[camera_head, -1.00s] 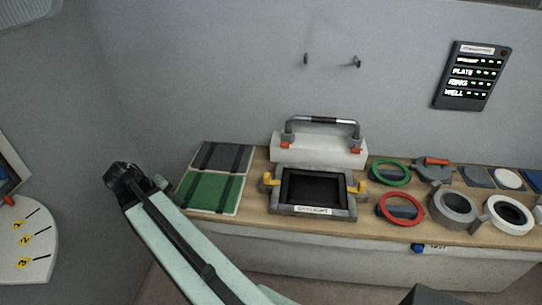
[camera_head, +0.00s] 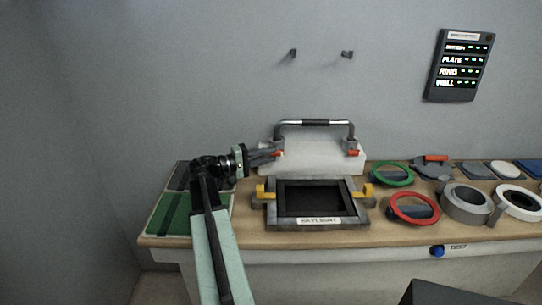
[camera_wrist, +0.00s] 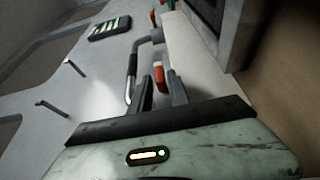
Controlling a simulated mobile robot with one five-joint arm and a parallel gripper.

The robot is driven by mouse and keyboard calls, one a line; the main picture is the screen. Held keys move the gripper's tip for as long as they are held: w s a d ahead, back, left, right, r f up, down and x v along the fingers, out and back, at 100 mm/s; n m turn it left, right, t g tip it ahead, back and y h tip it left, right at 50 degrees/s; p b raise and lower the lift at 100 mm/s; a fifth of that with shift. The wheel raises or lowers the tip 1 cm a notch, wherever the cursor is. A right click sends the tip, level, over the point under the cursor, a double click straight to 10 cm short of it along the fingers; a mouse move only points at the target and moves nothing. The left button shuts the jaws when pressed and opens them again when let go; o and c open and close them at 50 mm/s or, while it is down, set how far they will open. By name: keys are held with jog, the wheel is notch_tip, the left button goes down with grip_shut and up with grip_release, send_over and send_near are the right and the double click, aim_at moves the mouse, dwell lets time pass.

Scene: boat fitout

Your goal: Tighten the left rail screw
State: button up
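The rail (camera_head: 314,123) is a grey bar with a dark middle, standing on a white block (camera_head: 312,160). The left rail screw (camera_head: 277,153) has an orange-red head at the foot of the rail's left post. The right rail screw (camera_head: 352,153) is similar. My gripper (camera_head: 268,154) comes in from the left at the left screw. In the wrist view my gripper (camera_wrist: 160,92) has its dark fingers apart, with the left screw's head (camera_wrist: 159,74) showing between their tips. I cannot tell whether they touch it.
A skylight frame (camera_head: 318,222) with yellow clips lies in front of the block. Green and dark panels (camera_head: 168,213) lie left, under my arm. Red (camera_head: 414,207) and green rings (camera_head: 391,174) lie right. A status panel (camera_head: 459,66) and two hooks are on the wall.

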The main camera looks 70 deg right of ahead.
jog(key=shift+x, duration=1.05)
grip_shut()
jog(key=shift+w, duration=0.1)
jog(key=shift+r+p, duration=0.1)
jog(key=shift+p, duration=0.2)
